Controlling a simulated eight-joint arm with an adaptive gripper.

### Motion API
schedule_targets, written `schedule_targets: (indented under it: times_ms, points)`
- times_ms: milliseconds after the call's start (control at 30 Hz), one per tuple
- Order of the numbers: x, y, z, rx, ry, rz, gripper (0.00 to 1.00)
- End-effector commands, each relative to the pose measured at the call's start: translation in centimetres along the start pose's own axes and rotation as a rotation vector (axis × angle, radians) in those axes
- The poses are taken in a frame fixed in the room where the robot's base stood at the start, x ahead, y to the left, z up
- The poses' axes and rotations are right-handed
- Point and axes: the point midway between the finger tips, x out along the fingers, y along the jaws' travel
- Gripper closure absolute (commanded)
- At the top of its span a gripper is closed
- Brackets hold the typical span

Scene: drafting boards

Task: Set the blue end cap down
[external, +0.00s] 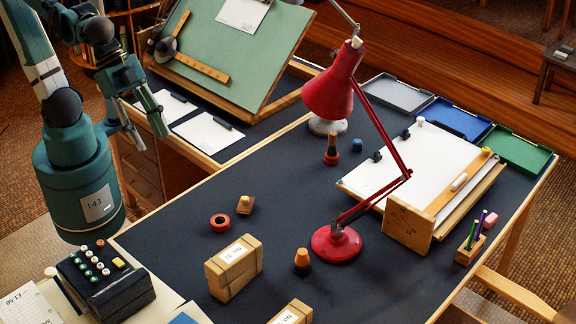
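My arm's large teal joint hangs in front at the left.
A red lamp (336,243) arches over the mid-table. Grey, blue (454,118) and green trays line the back right.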

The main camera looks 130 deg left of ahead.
Motion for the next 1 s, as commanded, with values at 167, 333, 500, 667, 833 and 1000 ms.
schedule_targets:
  times_ms: [167, 333, 500, 667, 833, 1000]
  points:
    - [-0.3, 2.2, 3.5, 0.048, 0.031, 0.027, 0.62]
    - [-0.4, 3.6, 6.0, 0.084, 0.056, 0.049, 0.62]
    - [-0.3, 4.4, 7.5, 0.103, 0.07, 0.06, 0.62]
    - [-0.3, 4.6, 7.9, 0.109, 0.075, 0.064, 0.62]
    - [-0.3, 4.6, 7.8, 0.108, 0.075, 0.064, 0.62]
    - [-0.3, 4.6, 7.8, 0.108, 0.074, 0.064, 0.62]
